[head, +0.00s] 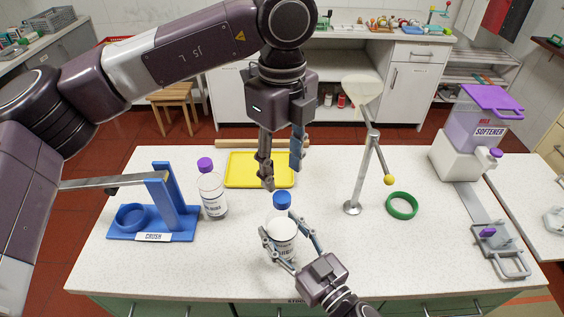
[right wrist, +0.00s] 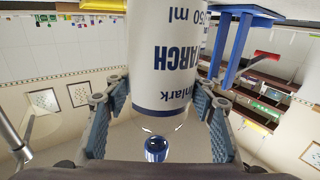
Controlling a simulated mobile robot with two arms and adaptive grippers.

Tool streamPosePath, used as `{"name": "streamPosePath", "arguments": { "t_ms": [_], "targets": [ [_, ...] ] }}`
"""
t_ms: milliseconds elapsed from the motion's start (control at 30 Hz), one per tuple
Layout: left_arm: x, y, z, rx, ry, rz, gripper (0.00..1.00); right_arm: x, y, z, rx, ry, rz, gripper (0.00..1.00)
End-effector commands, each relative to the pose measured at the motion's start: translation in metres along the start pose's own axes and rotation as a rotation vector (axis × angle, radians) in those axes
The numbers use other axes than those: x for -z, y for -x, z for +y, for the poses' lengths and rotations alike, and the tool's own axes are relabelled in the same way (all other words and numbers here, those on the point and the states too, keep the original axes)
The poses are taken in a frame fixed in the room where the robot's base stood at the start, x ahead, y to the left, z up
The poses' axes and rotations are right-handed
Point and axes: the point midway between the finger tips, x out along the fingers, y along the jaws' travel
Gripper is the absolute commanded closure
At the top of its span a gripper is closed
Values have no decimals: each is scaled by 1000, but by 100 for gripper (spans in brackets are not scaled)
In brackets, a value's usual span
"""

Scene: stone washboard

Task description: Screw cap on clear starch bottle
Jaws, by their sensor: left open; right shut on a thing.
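The clear starch bottle (head: 283,233) stands upright at the front middle of the table, with a white label. In the right wrist view the bottle (right wrist: 168,55) appears upside down and its label reads "ARCH". A blue cap (head: 282,201) sits at the bottle's mouth; it also shows in the right wrist view (right wrist: 157,149). I cannot tell how tight it is. My right gripper (head: 284,234) is shut around the bottle's body from the front right. My left gripper (head: 282,180) points down, open and empty, just above the cap.
A purple-capped bottle (head: 212,192) and a blue crush stand (head: 165,215) are at left. A yellow tray (head: 240,170) lies behind. A metal stand (head: 362,170), green ring (head: 402,205) and softener dispenser (head: 465,150) are at right.

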Motion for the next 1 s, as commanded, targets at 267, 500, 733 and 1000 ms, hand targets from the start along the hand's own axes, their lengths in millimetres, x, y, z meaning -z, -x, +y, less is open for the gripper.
{"name": "streamPosePath", "arguments": {
  "t_ms": [267,500,733,1000],
  "targets": [
    [0,-43,1,-4,-1,1,59,1,0,0,1,0,3,100],
    [0,-69,0,-1,0,0,59,2,0,0,1,0,3,100],
    [0,-74,0,0,0,0,59,1,0,0,1,0,3,100],
    [0,-74,0,0,0,0,72,1,0,0,1,0,3,100]
  ]
}}
